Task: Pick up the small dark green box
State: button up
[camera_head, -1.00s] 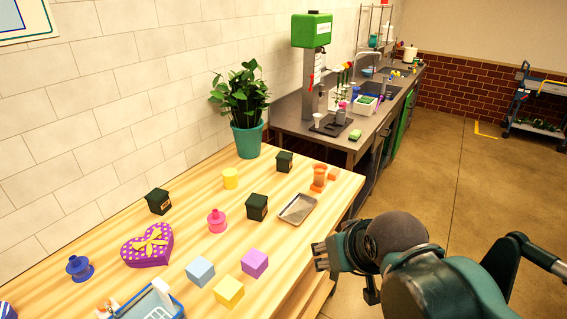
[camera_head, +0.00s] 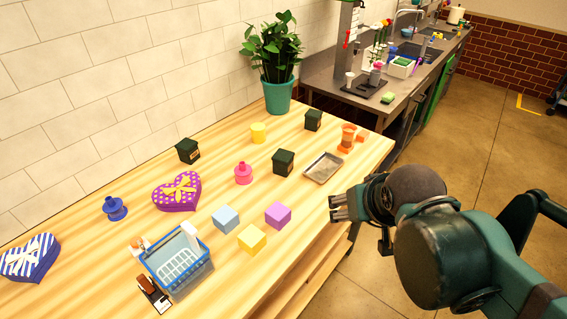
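Three small dark green boxes stand on the wooden table. One box (camera_head: 283,163) is near the middle, left of the metal tray. Another box (camera_head: 313,120) is at the back right near the potted plant. The third box (camera_head: 188,151) is at the back left, near the wall. I cannot tell which one the task means. My gripper (camera_head: 335,208) is at the table's right edge, pointing left, apart from all three boxes. Its fingers are small in view, and nothing shows between them.
A metal tray (camera_head: 323,168) and an orange item (camera_head: 347,137) are at the right. Pink (camera_head: 278,215), blue (camera_head: 226,219) and yellow (camera_head: 252,239) cubes, a purple heart box (camera_head: 177,191) and a blue basket (camera_head: 180,266) stand further front. A potted plant (camera_head: 278,95) stands at the back.

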jog(key=w+a+f+m+h, duration=0.1)
jog(key=w+h, duration=0.1)
jog(key=w, duration=0.7)
jog(key=m+t+h+p, duration=0.2)
jog(key=m+t+h, duration=0.2)
jog(key=m, duration=0.1)
send_near(283, 158)
jog(key=x, duration=0.4)
jog(key=shift+s+d+f, duration=0.1)
jog(key=shift+d+f, duration=0.3)
jog(key=shift+w+a+f+t+h, duration=0.1)
jog(key=shift+a+t+h, duration=0.05)
jog(key=shift+a, duration=0.25)
jog(key=shift+w+a+f+t+h, duration=0.1)
jog(key=shift+a+f+t+h, duration=0.05)
jog(key=shift+a, duration=0.3)
jog(key=shift+w+d, duration=0.1)
jog(key=shift+b+x, duration=0.45)
jog(key=shift+x, duration=0.75)
jog(key=shift+b+x, duration=0.75)
jog(key=shift+x, duration=1.85)
jog(key=shift+c, duration=0.5)
